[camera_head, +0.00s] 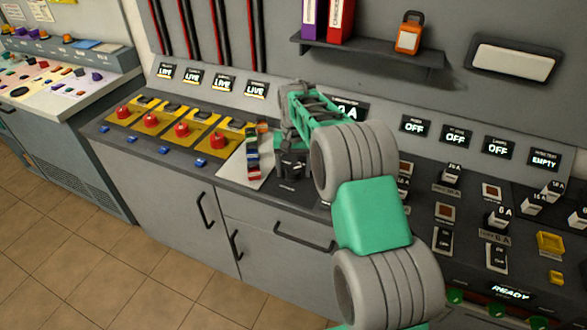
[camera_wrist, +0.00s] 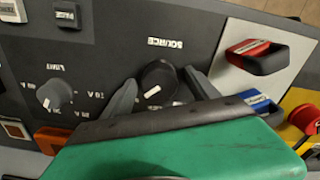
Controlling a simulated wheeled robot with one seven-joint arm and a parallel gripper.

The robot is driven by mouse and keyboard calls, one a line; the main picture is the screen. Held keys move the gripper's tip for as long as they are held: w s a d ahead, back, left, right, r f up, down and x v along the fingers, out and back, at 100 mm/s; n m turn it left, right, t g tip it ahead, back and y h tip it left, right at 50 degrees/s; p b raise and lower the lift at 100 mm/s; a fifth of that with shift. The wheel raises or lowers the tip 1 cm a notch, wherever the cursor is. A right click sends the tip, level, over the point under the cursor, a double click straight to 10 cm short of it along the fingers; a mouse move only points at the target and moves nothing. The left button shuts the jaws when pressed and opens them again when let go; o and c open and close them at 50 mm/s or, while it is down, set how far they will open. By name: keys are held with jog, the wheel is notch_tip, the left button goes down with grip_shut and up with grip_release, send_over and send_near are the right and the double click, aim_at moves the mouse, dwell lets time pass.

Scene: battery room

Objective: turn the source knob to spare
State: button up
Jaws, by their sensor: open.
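The source knob (camera_wrist: 158,78) is round and black with a short white pointer mark, under the upside-down label SOURCE in the wrist view. The mark points to the lower left in that picture. My gripper (camera_wrist: 161,86) is open, with one grey finger on each side of the knob. Whether the fingers touch it I cannot tell. The position names around the knob, including spare, are hidden or unreadable. In the head view my gripper (camera_head: 291,168) is over the dark panel right of the colored switches and hides the knob.
A limit knob (camera_wrist: 55,94) is beside the source knob. Several red knobs on yellow plates (camera_head: 151,121) stand left. A shelf (camera_head: 370,53) with binders and an orange lantern-like item hangs above.

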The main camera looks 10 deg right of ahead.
aim_at(294, 169)
notch_tip(294, 169, up, 8)
jog(key=shift+f+b, duration=0.1)
jog(key=shift+b, duration=0.25)
